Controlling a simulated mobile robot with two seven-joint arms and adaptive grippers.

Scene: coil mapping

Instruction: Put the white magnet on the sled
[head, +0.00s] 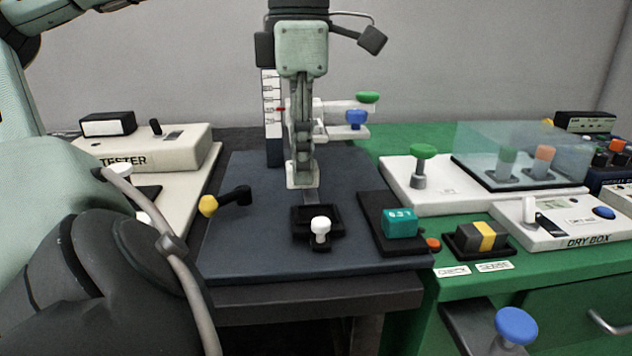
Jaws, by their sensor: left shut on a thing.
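My left gripper (304,178) points straight down over the dark mat near the middle of the head view. It is shut on a small white block, which looks like the white magnet (291,175); the fingers hide part of it. The black sled (334,234), a small tray with a white knob (320,226) at its front, sits just below and in front of the fingertips. The magnet appears above the sled's back edge; I cannot tell whether they touch. My right gripper is not in view.
A ruler post (272,115) and a bracket with green and blue knobs (345,107) stand behind the gripper. A teal block (399,223) on a black pad is right. The tester (183,148) and dry box (540,232) flank the mat (250,255).

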